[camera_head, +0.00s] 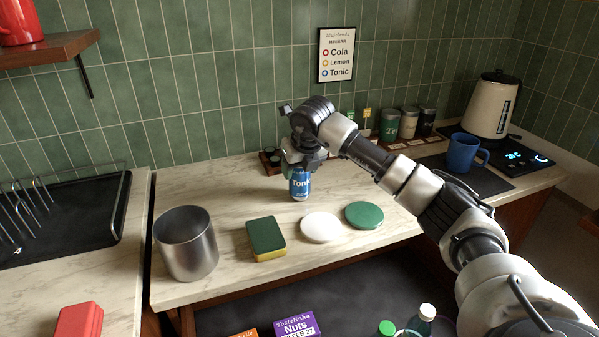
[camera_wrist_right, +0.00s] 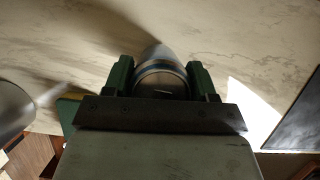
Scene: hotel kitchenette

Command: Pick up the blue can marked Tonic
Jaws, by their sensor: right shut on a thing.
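The blue can marked Tonic (camera_head: 300,186) stands upright on the marble counter in the head view, its upper part hidden by my right gripper (camera_head: 302,163). The gripper comes down on the can from above and is shut on it. In the right wrist view the can's silver top (camera_wrist_right: 161,82) sits between the two green fingers of the gripper (camera_wrist_right: 161,80). In the head view I cannot tell for sure whether the can's base touches the counter. My left gripper is not in view.
A metal canister (camera_head: 186,245), a green and yellow sponge (camera_head: 266,238), a white disc (camera_head: 321,227) and a green disc (camera_head: 364,215) lie in front of the can. A blue mug (camera_head: 462,152), kettle (camera_head: 492,105) and several tins (camera_head: 390,125) stand to the right.

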